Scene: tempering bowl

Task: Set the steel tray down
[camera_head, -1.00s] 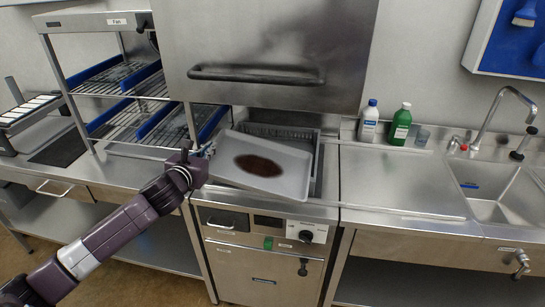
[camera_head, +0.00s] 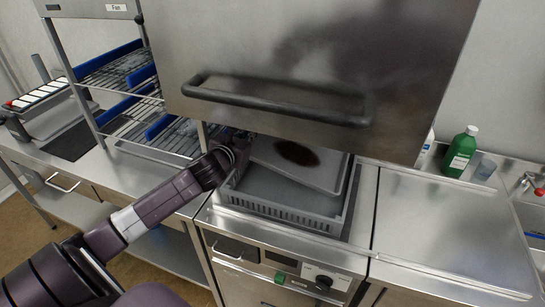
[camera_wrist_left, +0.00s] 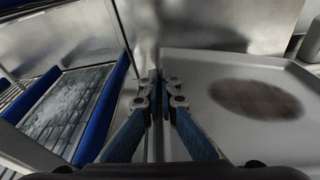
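The steel tray (camera_head: 306,174) is a shallow rectangular tray with a dark brown stain in its middle. It is over the grey dish rack (camera_head: 285,202) in the open dishwasher, under the raised hood. My left gripper (camera_head: 236,148) is at the tray's left end. In the left wrist view the two fingers (camera_wrist_left: 158,95) are close together at the left edge of the tray (camera_wrist_left: 210,65), apparently gripping its rim. The tray's far side is partly hidden by the hood, and I cannot tell whether its underside touches the rack. My right gripper is not in view.
The raised steel hood with its bar handle (camera_head: 275,98) hangs just above and in front of the tray. A shelf rack with blue-edged trays (camera_head: 110,55) stands on the left. The right counter (camera_head: 440,225) is clear.

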